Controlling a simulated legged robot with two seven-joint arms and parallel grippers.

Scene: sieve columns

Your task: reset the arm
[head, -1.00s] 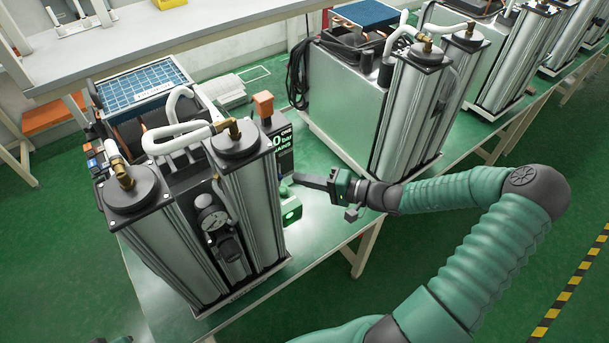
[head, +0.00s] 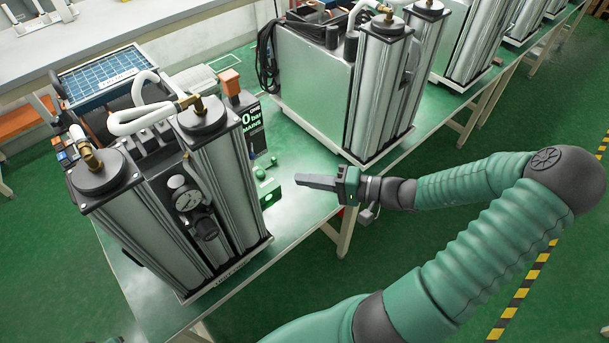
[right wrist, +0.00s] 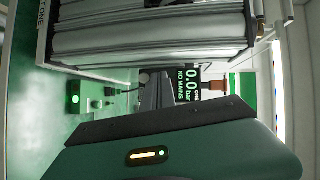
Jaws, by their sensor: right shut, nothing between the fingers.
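My right gripper (head: 302,182) is shut and empty. It hovers over the bench to the right of the near twin-column unit (head: 215,165), apart from it, with its fingers pointing left. Its dark finger (right wrist: 160,122) and green body fill the lower part of the right wrist view. A small green box (head: 270,194) stands between the fingertips and the columns, and its lit green lamp (right wrist: 75,99) shows in the right wrist view. The unit's display (right wrist: 191,84) reads 0.0 bar, NO MAINS. My left gripper does not show clearly; only a dark sliver is at the bottom left edge.
A second column unit (head: 375,95) stands behind on the bench, with more units beyond. Small green round parts (head: 260,173) are near the display. Open green floor (head: 440,245) lies to the right.

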